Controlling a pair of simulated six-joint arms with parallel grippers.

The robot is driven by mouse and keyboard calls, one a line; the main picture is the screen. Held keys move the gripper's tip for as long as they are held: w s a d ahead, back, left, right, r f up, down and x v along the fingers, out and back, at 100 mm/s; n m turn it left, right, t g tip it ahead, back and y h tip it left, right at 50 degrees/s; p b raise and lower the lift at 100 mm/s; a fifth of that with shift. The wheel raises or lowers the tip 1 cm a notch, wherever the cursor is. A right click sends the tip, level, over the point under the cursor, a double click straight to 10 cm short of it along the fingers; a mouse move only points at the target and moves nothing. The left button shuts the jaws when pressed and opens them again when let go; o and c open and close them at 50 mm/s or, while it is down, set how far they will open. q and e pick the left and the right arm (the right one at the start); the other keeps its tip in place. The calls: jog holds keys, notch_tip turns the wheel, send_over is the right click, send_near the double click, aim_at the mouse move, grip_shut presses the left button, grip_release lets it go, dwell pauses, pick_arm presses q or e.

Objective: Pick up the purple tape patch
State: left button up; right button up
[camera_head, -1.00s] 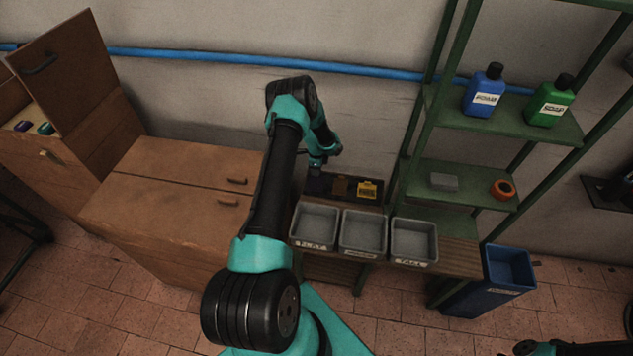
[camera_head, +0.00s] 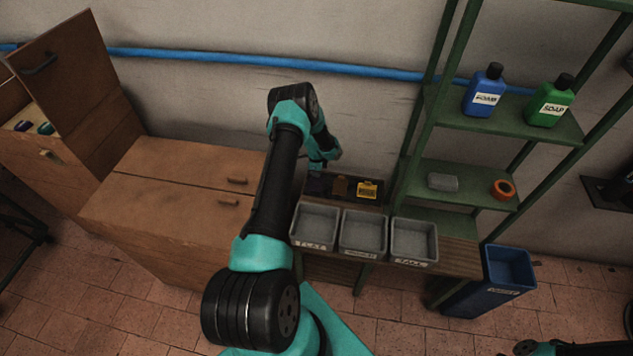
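A dark tray (camera_head: 354,197) stands on the wooden bench behind the grey bins. A small dark purple piece (camera_head: 317,186), apparently the purple tape patch, is at the tray's left end. A brown piece (camera_head: 341,185) and a yellow piece (camera_head: 367,190) sit to its right. My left gripper (camera_head: 319,172) reaches down over the tray's left end, right by the purple piece. Its fingers are too small and dark to show whether they are open or touching the piece. Only part of my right arm shows at the bottom right edge; its gripper is out of view.
Three labelled grey bins, left (camera_head: 316,226), middle (camera_head: 363,233) and right (camera_head: 414,240), stand in front of the tray. A green shelf (camera_head: 545,125) with soap bottles rises to the right. A blue bin (camera_head: 490,283) stands on the floor. A wooden cabinet (camera_head: 165,200) is left of my arm.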

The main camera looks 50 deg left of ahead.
pick_arm(q)
grip_shut()
notch_tip(320, 180, up, 10)
dwell(0.6)
jog(key=shift+a+r, duration=0.1)
dwell(0.4)
